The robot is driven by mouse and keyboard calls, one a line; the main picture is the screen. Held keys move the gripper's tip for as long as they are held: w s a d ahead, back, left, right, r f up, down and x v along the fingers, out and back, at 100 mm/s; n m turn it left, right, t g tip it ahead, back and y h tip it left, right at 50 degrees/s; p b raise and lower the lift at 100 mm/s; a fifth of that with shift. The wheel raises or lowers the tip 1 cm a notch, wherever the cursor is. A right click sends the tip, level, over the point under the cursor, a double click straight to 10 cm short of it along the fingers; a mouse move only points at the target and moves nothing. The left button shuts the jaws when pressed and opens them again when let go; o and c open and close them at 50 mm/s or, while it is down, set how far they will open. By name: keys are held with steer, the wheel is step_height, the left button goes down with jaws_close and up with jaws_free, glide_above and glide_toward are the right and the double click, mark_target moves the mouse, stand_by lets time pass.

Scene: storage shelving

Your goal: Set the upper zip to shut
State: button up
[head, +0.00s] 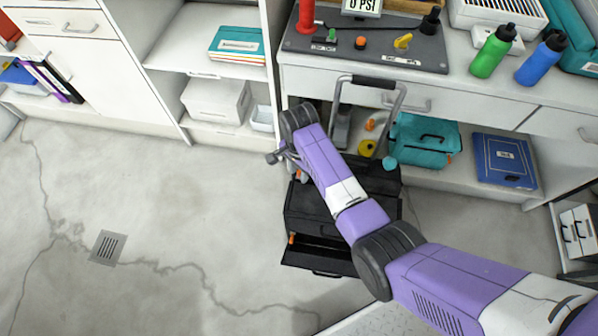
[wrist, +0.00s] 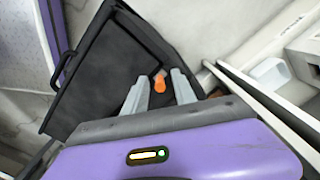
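A black upright case (head: 302,203) with a pull handle (head: 374,83) stands on the floor below the counter. A lower part of it (head: 318,257) sticks out at the front. A small orange tab (head: 291,238) shows at its lower left; I cannot tell whether it is a zip pull. In the wrist view the dark case (wrist: 105,75) fills the middle, with an orange tab (wrist: 159,82) on it. My gripper (wrist: 158,90) is open, with its grey fingers on either side of that tab. Contact is not clear. In the head view my gripper (head: 277,157) is beside the case's upper left, partly hidden by my arm.
The counter holds a dark board (head: 370,50), a green bottle (head: 492,50) and a blue bottle (head: 541,59). A teal bag (head: 422,140) and a blue binder (head: 505,158) sit on the lower shelf. White shelving (head: 168,50) stands at the left. The floor on the left is clear.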

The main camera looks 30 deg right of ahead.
jaws_close()
stand_by(1.5)
